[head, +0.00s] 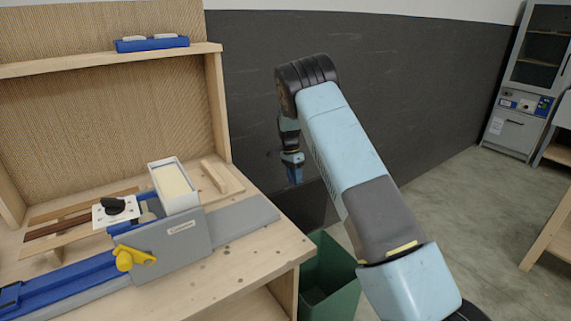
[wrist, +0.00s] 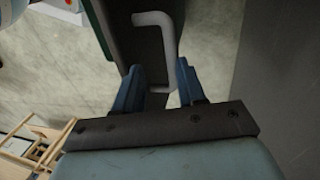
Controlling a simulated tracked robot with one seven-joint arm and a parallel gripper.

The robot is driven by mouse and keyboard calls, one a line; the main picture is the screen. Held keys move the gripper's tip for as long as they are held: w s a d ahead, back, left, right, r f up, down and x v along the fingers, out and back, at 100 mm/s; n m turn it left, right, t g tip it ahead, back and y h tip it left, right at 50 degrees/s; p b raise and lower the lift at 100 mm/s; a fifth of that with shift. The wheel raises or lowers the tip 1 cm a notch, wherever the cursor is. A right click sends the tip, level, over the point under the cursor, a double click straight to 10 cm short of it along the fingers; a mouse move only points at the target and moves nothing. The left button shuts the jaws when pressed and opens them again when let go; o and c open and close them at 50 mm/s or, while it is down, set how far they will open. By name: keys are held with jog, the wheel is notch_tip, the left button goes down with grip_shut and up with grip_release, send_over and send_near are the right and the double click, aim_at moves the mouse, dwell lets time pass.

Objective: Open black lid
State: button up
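The black lid (wrist: 145,45) shows in the wrist view as a dark panel with a bent grey handle (wrist: 167,45). A green bin edge (wrist: 97,25) runs along its left side. My gripper (wrist: 160,88) has its two blue fingers spread apart, with nothing clamped. The lower end of the handle shows between the fingers; I cannot tell how deep it sits. In the head view my gripper (head: 294,178) points down above the green bin (head: 330,285), beside the dark wall. The bin's inside shows there. The lid is hard to tell from the dark wall in that view.
A wooden workbench (head: 265,250) with a blue and grey vise-like tool (head: 185,245) stands left of the bin. A shelf holds a blue tray (head: 150,44). The dark wall (head: 420,80) is close behind my gripper. Open floor (head: 470,220) lies to the right.

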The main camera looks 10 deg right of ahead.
jog(key=w+a+r, duration=0.3)
jog(key=w, duration=0.2)
jog(key=shift+w+r, duration=0.3)
jog(key=shift+r, duration=0.1)
dwell(0.6)
jog(key=shift+r, duration=0.1)
dwell(0.3)
jog(key=v, duration=1.3)
jog(key=shift+r, duration=0.2)
jog(key=shift+w, duration=0.1)
